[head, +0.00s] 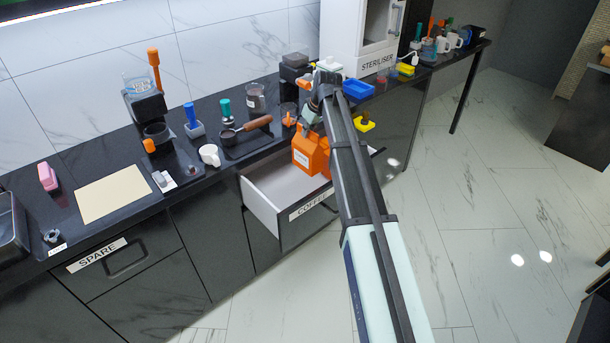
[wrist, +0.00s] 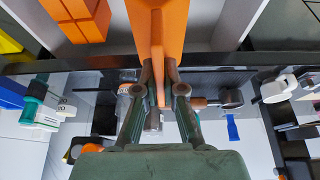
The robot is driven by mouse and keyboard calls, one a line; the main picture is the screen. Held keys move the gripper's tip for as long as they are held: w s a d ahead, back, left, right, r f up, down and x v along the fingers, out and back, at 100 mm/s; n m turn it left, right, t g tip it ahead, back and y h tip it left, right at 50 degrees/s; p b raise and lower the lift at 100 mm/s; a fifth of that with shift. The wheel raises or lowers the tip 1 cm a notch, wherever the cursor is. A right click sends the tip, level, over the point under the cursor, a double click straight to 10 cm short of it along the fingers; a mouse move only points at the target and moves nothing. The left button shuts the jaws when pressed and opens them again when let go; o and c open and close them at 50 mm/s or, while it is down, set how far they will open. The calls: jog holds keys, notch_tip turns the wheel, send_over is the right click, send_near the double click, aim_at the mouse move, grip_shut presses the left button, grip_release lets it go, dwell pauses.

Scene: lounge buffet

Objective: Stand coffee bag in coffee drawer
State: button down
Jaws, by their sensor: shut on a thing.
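The orange coffee bag (head: 311,157) with a white label hangs upright from my gripper (head: 311,124) at or just inside the open coffee drawer. The drawer (head: 262,207) has white inner walls and a front labelled COFFEE (head: 313,203). In the wrist view my gripper (wrist: 159,75) is shut on the bag's thin top fin, and the bag (wrist: 172,25) fills the top middle between pale drawer surfaces (wrist: 222,22). The bag's base is partly hidden, so I cannot tell whether it touches the drawer floor. My arm hides the drawer's right part.
The black counter (head: 95,218) runs behind the drawer, with a portafilter (head: 246,130), white cup (head: 209,155) and steriliser (head: 362,40). A yellow item (head: 364,124) lies right of my arm. Another orange item (wrist: 80,20) shows beside the bag in the wrist view.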

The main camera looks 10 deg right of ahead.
aim_at(318, 149)
notch_tip(318, 149, down, 18)
jog(key=p, duration=0.3)
jog(key=shift+r+p, duration=0.2)
jog(key=shift+p, duration=0.1)
jog(key=shift+f, duration=0.2)
jog(key=c, duration=1.3)
grip_release()
jog(key=shift+r, duration=0.1)
jog(key=shift+r, duration=0.2)
jog(key=b+v, duration=0.2)
jog(key=v, duration=1)
jog(key=shift+d+f+b, duration=0.1)
jog(key=shift+b, duration=0.25)
